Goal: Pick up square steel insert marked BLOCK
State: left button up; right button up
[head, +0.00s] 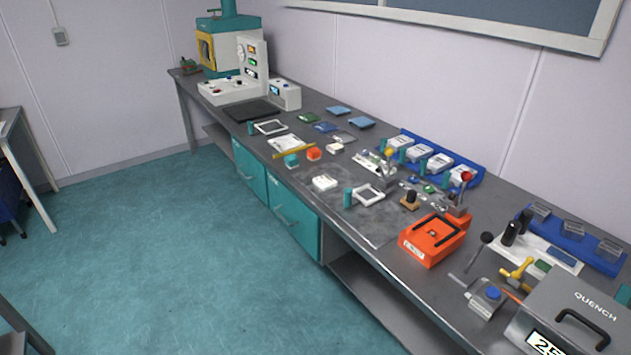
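I cannot read the mark BLOCK on anything from this distance. Several small square pieces lie on the long grey bench (335,222). One is a pale square frame with a grey middle (369,194), lying near the front beside a teal cylinder. A similar frame (270,127) lies farther back on the left. A small white block (325,183) sits near the front edge. I cannot tell which of these, if any, is the steel insert. Neither of my grippers is in view.
An orange box (432,254) and a grey QUENCH box (570,312) stand at the right. A blue rack (474,178) holds white blocks along the back. A teal machine (228,22) stands at the far end. The floor (150,240) in front is clear.

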aim_at(542, 212)
jog(key=i+l+z, duration=0.25)
jog(key=l+z, duration=0.15)
jog(key=i+l+z, duration=0.25)
jog(key=z, duration=0.2)
jog(key=i+l+z, duration=0.4)
jog(key=k+j, duration=0.05)
